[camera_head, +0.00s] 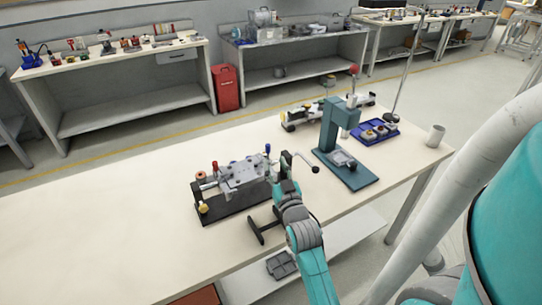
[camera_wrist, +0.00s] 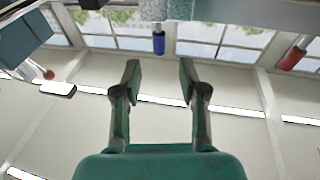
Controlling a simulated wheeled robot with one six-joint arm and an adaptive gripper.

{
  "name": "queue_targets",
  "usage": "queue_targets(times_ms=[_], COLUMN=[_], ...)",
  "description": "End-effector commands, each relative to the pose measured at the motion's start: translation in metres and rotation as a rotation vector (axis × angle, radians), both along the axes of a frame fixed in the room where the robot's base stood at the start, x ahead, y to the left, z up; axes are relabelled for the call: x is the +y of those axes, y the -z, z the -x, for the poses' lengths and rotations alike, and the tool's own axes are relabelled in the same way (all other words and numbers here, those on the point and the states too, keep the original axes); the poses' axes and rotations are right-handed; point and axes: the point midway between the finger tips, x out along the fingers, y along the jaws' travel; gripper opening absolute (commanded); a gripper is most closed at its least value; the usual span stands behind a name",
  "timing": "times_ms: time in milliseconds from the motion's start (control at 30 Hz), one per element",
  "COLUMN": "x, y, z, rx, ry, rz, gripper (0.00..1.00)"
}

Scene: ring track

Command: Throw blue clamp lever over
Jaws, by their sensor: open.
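The blue clamp lever (camera_head: 267,148) stands up at the right end of a grey clamping fixture (camera_head: 240,174) on the workbench. In the wrist view the blue lever (camera_wrist: 158,40) is beyond my fingertips, roughly centred between them. My gripper (camera_wrist: 159,75) is open with nothing between its fingers. In the head view my gripper (camera_head: 287,168) is close to the fixture's right end, just right of the blue lever. A red lever (camera_head: 215,167) stands at the fixture's left end and also shows at right in the wrist view (camera_wrist: 293,58).
A teal press (camera_head: 332,130) with a red-knobbed lever stands right of the fixture. The bench (camera_head: 110,215) is clear to the left.

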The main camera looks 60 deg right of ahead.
Motion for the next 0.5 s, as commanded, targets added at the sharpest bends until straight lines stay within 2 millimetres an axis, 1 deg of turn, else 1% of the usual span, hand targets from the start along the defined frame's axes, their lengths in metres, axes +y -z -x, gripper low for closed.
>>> queue_targets(times_ms=[33, 200, 333, 500], x=[0.006, 0.02, 0.025, 0.028], y=[0.003, 0.006, 0.007, 0.008], z=[0.007, 0.021, 0.028, 0.03], rx=[0.002, 0.0, 0.0, 0.0], ry=[0.0, 0.0, 0.0, 0.0], rz=[-0.002, -0.001, -0.003, -0.001], gripper=[0.42, 0.42, 0.42, 0.42])
